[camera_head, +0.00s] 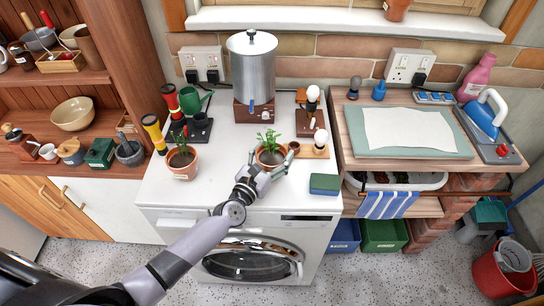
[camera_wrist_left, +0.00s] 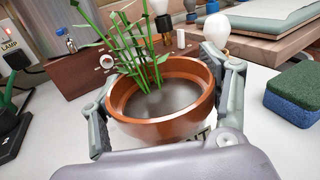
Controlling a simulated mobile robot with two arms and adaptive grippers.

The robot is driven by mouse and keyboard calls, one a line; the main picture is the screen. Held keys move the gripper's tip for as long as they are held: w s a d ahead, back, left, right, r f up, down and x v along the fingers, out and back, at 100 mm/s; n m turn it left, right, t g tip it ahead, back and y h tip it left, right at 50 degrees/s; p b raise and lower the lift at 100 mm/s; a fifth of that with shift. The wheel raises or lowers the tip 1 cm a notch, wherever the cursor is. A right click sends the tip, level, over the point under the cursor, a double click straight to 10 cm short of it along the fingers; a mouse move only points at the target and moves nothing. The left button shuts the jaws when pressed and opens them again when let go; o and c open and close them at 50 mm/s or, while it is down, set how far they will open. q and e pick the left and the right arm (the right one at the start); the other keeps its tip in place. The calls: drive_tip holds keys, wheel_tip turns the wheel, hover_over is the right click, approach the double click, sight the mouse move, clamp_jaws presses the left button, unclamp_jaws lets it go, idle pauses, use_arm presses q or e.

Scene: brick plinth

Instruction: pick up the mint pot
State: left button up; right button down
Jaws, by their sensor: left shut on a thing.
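The mint pot (camera_head: 268,158), a round terracotta pot with dark soil and thin green stems, is at the front middle of the white washing machine top. My left gripper (camera_head: 272,166) is shut on it, with one finger on each side. In the left wrist view the pot (camera_wrist_left: 165,128) sits between the two fingers, its rim facing up. I cannot tell whether its base touches the top. A second terracotta pot (camera_head: 183,168) with a green plant stands apart to the left. My right gripper is not in view.
A steel urn (camera_head: 252,70) stands behind the pot. A green and blue sponge (camera_head: 324,184) lies to the right, and a bulb on a wooden base (camera_head: 314,152) is close by. Yellow and red torches (camera_head: 154,133) stand left. The top between the two pots is clear.

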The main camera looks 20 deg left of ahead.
use_arm(q)
drive_tip(key=c, duration=0.6)
drive_tip(key=shift+c, duration=0.4)
drive_tip(key=shift+r, duration=0.1)
